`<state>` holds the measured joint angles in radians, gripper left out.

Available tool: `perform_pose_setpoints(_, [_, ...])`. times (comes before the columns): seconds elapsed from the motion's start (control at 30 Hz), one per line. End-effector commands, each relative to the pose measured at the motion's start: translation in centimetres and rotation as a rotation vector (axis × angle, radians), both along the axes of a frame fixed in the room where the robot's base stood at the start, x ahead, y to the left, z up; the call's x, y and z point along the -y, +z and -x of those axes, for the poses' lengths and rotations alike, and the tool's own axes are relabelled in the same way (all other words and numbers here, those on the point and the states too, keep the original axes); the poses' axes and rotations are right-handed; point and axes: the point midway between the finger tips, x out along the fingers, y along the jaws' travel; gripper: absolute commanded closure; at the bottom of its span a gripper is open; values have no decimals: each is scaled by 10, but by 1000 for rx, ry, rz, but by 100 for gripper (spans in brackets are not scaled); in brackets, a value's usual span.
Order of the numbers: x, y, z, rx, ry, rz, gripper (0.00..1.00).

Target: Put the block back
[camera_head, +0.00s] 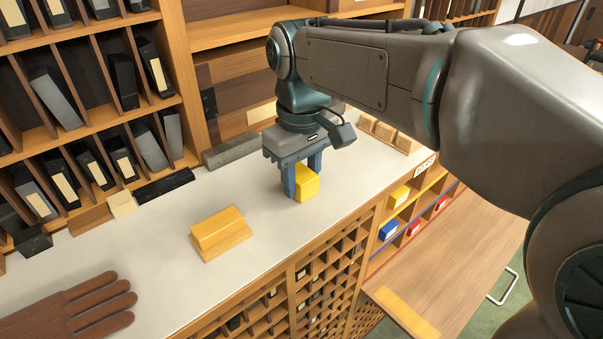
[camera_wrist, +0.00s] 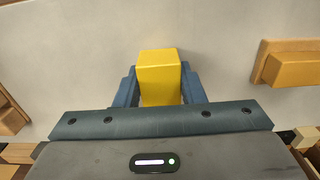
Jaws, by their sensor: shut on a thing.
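My gripper (camera_head: 304,178) is shut on a yellow block (camera_head: 308,184) over the right part of the pale counter (camera_head: 170,213). The wrist view shows the block (camera_wrist: 159,75) upright between the two blue-grey fingers (camera_wrist: 159,88). I cannot tell whether the block touches the counter. Below the counter's right end is an open rack (camera_head: 420,194) with a yellow block (camera_head: 399,195), a blue block (camera_head: 389,230) and red blocks (camera_head: 415,227) in its compartments. The left finger partly hides the held block in the head view.
A yellow-orange block on a wooden base (camera_head: 218,230) sits on the counter, left of my gripper. Type cases with dark blocks (camera_head: 85,125) stand behind. A wooden drawer surface (camera_head: 450,270) is at the lower right.

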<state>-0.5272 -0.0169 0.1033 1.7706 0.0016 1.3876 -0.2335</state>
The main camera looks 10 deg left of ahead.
Motion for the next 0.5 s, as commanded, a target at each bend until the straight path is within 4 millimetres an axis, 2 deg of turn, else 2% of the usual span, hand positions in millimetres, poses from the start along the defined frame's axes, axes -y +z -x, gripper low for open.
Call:
perform_pose_setpoints(0.13, [0,-4,0,0,0,0,87])
perform_pose_setpoints(0.17, [0,-3,0,0,0,0,56])
perform_pose_setpoints(0.2, [0,-3,0,0,0,0,45])
perform_pose_setpoints(0.23, [0,-3,0,0,0,0,42])
perform_pose_setpoints(0.5, [0,-2,0,0,0,0,42])
